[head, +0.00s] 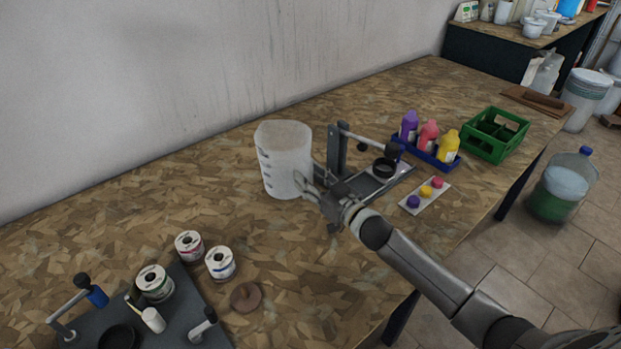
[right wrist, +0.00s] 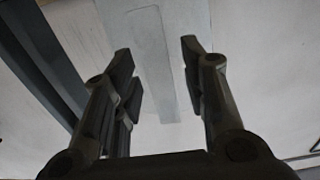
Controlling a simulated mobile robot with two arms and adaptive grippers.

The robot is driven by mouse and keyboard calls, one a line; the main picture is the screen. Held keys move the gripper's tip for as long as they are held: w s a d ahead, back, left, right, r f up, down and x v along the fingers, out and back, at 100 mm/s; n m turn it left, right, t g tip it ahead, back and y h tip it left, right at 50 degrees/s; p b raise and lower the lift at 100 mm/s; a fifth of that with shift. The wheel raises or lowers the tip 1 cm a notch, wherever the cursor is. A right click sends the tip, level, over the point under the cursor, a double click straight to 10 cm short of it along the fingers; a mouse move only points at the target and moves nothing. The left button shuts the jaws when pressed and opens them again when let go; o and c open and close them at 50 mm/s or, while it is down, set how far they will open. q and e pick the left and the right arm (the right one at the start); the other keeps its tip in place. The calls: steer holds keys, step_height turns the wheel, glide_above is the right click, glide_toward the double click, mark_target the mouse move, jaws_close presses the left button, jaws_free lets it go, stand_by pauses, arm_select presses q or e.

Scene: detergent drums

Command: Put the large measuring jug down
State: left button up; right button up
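The large measuring jug (head: 283,160) is a tall translucent white vessel with graduation marks on its left side. It is upright at the table's middle near the wall and looks to rest on the tabletop, though a tiny gap under it could not be ruled out. My right gripper (head: 306,184) is at the jug's right side, by its handle. In the right wrist view, the fingers (right wrist: 160,75) stand apart on either side of a pale upright strip, likely the handle (right wrist: 158,70), with a narrow gap visible at each side. My left gripper is out of view.
Right of the jug are a grey stand (head: 337,150), a blue tray of bottles (head: 444,164), a strip of coloured caps (head: 410,204) and a green crate (head: 483,146). Several tins (head: 220,264) and a brown ring (head: 245,297) lie front left. The table (head: 130,220) left of the jug is clear.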

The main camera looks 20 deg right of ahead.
steer(key=shift+r, duration=0.3)
steer(key=v, duration=1)
steer(key=shift+s+d+f, duration=0.1)
steer(key=shift+s+f, duration=0.15)
steer(key=shift+s, duration=0.05)
steer(key=shift+s+d+r, duration=0.1)
steer(key=shift+s+d, duration=0.1)
steer(key=shift+s, duration=0.5)
